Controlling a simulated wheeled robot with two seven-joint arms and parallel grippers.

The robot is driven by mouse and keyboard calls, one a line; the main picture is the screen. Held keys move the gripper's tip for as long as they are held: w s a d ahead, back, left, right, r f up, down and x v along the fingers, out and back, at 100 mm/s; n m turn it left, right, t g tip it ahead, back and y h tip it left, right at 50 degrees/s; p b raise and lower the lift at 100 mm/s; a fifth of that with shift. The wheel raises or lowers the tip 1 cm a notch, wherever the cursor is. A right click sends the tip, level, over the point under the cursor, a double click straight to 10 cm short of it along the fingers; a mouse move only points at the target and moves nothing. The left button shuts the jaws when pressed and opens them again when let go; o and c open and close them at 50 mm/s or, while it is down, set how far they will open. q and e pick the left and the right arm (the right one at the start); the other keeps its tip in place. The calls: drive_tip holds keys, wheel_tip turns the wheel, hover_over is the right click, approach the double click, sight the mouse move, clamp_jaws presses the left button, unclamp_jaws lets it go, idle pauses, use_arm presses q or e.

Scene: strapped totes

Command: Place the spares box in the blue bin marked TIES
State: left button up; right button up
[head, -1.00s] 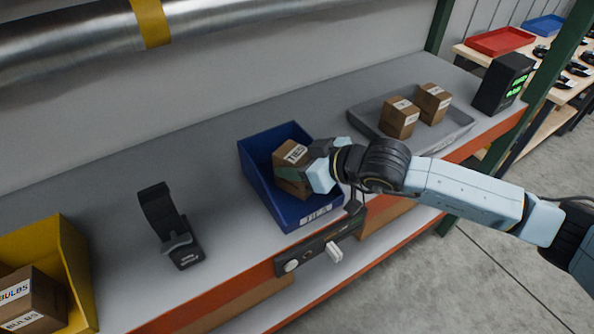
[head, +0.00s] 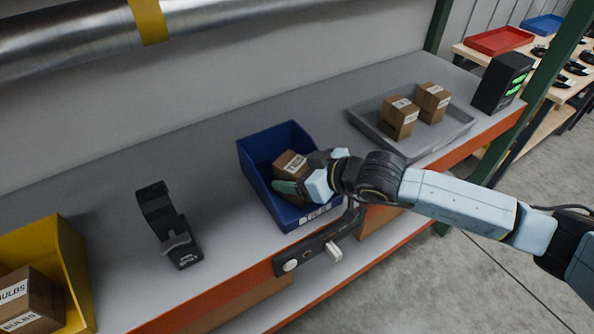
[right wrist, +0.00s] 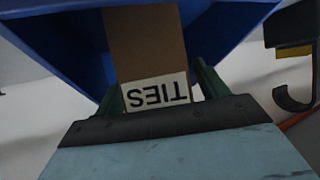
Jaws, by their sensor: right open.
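A brown carton (head: 290,165) with a white label reading TIES sits inside the blue bin (head: 276,142) on the shelf. The bin's front label is too small to read surely. My right gripper (head: 290,184) is down in the bin's front part, open, with its fingers at the carton. In the right wrist view the carton (right wrist: 145,45) stands between the two green fingers of the gripper (right wrist: 165,88), with its label close to the palm. The carton's underside is hidden. My left gripper is not in view.
A grey tray (head: 440,143) with two cartons stands at the right, beside a black display unit (head: 502,83). A black scanner-like device in a stand (head: 168,225) is left of the bin. A yellow bin (head: 75,270) holds BULBS cartons. Shelf between them is clear.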

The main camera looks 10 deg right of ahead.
drive_tip(key=shift+r, duration=0.1)
drive_tip(key=shift+r+p, duration=0.15)
drive_tip(key=shift+p, duration=0.15)
drive_tip(key=b+v, duration=0.1)
drive_tip(key=v, duration=1.1)
